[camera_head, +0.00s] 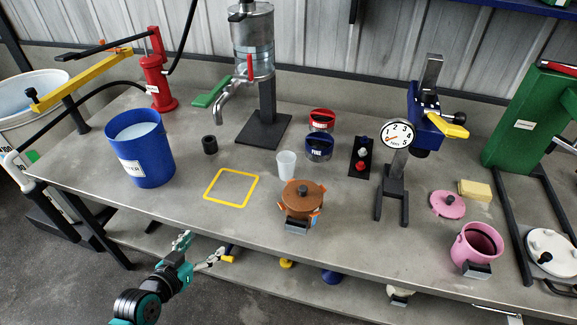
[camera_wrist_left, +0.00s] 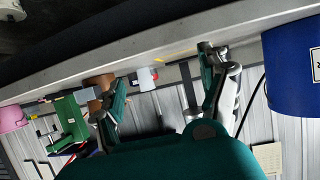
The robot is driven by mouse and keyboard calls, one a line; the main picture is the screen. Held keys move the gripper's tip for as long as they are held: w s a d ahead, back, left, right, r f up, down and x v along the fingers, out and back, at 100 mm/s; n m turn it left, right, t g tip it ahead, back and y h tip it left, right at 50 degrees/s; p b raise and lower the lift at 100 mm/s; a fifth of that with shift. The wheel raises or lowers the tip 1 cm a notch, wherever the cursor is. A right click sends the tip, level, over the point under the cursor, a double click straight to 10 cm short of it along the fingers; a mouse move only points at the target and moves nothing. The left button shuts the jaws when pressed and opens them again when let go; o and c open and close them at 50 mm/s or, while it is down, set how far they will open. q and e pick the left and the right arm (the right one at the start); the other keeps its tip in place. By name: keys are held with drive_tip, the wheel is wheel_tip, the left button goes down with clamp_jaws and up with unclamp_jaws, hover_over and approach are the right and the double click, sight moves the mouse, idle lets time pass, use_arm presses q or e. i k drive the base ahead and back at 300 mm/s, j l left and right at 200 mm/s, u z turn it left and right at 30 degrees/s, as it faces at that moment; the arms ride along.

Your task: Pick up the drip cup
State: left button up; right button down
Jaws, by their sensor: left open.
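The drip cup is most likely the small translucent white cup (camera_head: 286,165) standing upright on the bench, behind and left of the brown lidded pot (camera_head: 302,197). A small white shape that may be this cup (camera_wrist_left: 145,79) shows between my fingers in the left wrist view, some way beyond them. My left gripper (camera_head: 205,249) is open and empty, in front of the bench's front edge, lower left of the cup and well apart from it. Its two spread fingers (camera_wrist_left: 158,66) also show in the left wrist view. My right gripper is in neither view.
A yellow square outline (camera_head: 232,203) lies left of the cup. A blue bucket (camera_head: 141,149) stands at the left; red and blue tins (camera_head: 319,149) stand behind the cup. A dial-gauge stand (camera_head: 393,185) and pink pot (camera_head: 475,247) are to the right. The bench's front left is clear.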

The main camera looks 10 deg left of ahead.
sight(286, 160)
drive_tip(key=i+l, duration=0.75)
drive_tip(key=i, duration=0.05)
